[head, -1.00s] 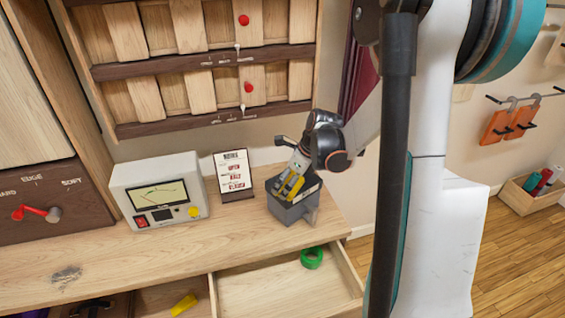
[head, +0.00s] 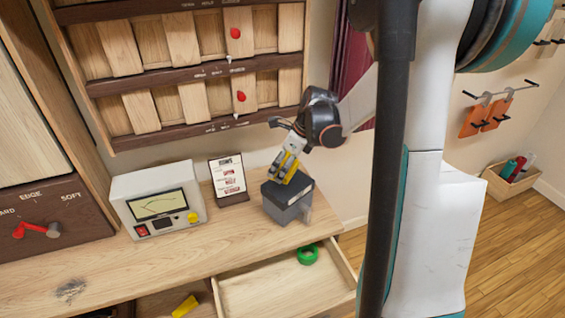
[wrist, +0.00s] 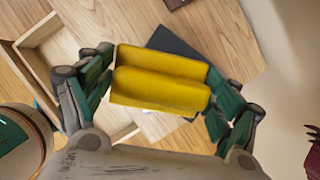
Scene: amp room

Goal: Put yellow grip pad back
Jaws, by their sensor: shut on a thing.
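My gripper (head: 287,170) is shut on the yellow grip pad (wrist: 162,77), which shows two rounded yellow lobes between the fingers in the wrist view. In the head view the pad is small and partly hidden by the fingers. It is held just above a grey box (head: 284,212) with a dark top, which stands on the right end of the wooden counter. Whether the pad touches the box is hard to tell. Part of the box's dark top (wrist: 185,42) shows behind the pad in the wrist view.
An open drawer (head: 262,293) below holds a green ring (head: 307,254). Another yellow piece (head: 185,306) lies in a compartment left of it. A meter box (head: 157,200) and a small sign (head: 228,178) stand left of the grey box. Slatted shelves (head: 185,75) rise behind.

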